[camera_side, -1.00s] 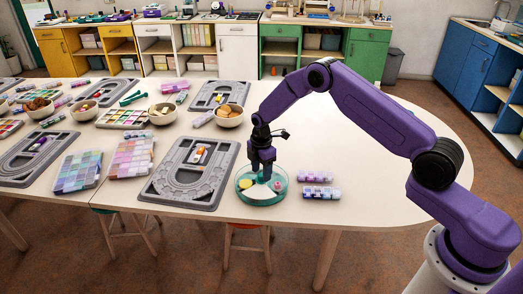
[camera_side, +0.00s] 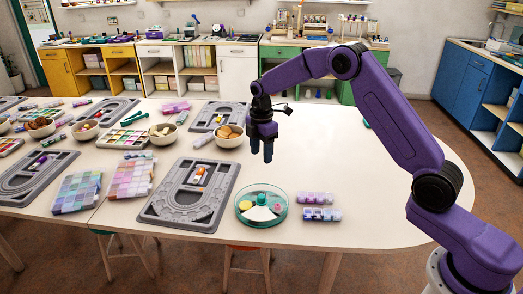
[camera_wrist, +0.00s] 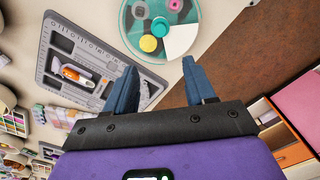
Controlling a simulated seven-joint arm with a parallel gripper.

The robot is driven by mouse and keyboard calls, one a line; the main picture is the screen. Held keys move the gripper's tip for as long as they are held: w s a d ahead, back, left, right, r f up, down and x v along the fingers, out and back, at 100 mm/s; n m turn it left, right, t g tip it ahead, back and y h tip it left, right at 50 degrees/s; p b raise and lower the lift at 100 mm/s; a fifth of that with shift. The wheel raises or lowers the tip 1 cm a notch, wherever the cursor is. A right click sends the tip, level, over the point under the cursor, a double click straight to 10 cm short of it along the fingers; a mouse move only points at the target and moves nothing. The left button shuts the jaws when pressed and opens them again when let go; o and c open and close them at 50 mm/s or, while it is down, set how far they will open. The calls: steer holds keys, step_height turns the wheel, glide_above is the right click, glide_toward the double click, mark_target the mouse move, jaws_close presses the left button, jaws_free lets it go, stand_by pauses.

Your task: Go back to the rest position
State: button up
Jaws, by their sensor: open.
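My gripper (camera_side: 262,150) is raised in the air above the table, behind and above the round teal dish (camera_side: 240,214). Its blue fingers are apart and empty, as the wrist view (camera_wrist: 158,85) also shows. The dish holds a yellow round piece, a teal round piece, a pink ring and a white section; in the wrist view the dish (camera_wrist: 126,30) lies beyond the fingertips. My gripper touches nothing.
A grey bead board (camera_side: 160,212) with a small orange-and-white item lies left of the dish. Two purple bead boxes (camera_side: 322,214) lie right of it. Bowls (camera_side: 229,141) and bead cases (camera_side: 131,181) stand further left. The table's right side (camera_side: 370,190) is clear.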

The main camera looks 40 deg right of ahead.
steer(key=shift+r, duration=0.1)
steer(key=s+a+r+m, duration=0.1)
steer(key=s+a+r, duration=0.35)
steer(key=s, duration=0.55)
steer(key=s+a+r+m, duration=0.1)
steer(key=s+a+r, duration=0.35)
steer(key=s, duration=0.55)
steer(key=s+d+m, duration=0.1)
steer(key=s+d, duration=0.2)
steer(key=s, duration=0.8)
steer(key=s+d+m, duration=0.2)
steer(key=s+d, duration=0.2)
steer(key=s, duration=0.8)
steer(key=shift+s+f, duration=0.2)
steer(key=shift+f, duration=0.15)
